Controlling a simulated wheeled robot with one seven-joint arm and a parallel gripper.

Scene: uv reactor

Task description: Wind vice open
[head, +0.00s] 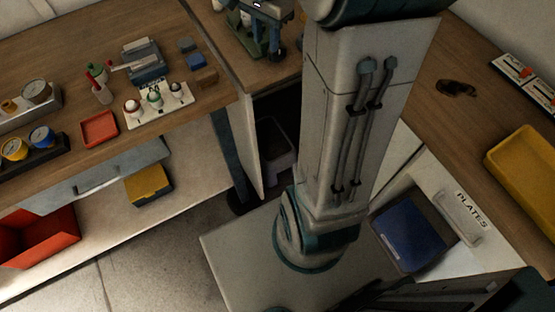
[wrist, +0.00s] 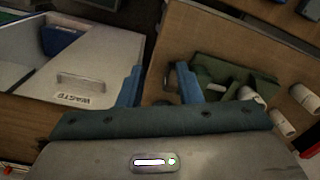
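My gripper (wrist: 159,72) shows in the wrist view with its two blue fingers spread apart and nothing visible held between them. A dark green piece of equipment (wrist: 238,77) lies just right of the right finger, on a wooden top. A small grey metal part (wrist: 171,78) shows by that finger; I cannot tell whether they touch.
White cylinders (wrist: 281,122) stand at right. In the head view, a yellow tray (head: 526,170) sits on the right bench, above an open drawer labelled PLATES (head: 462,216).

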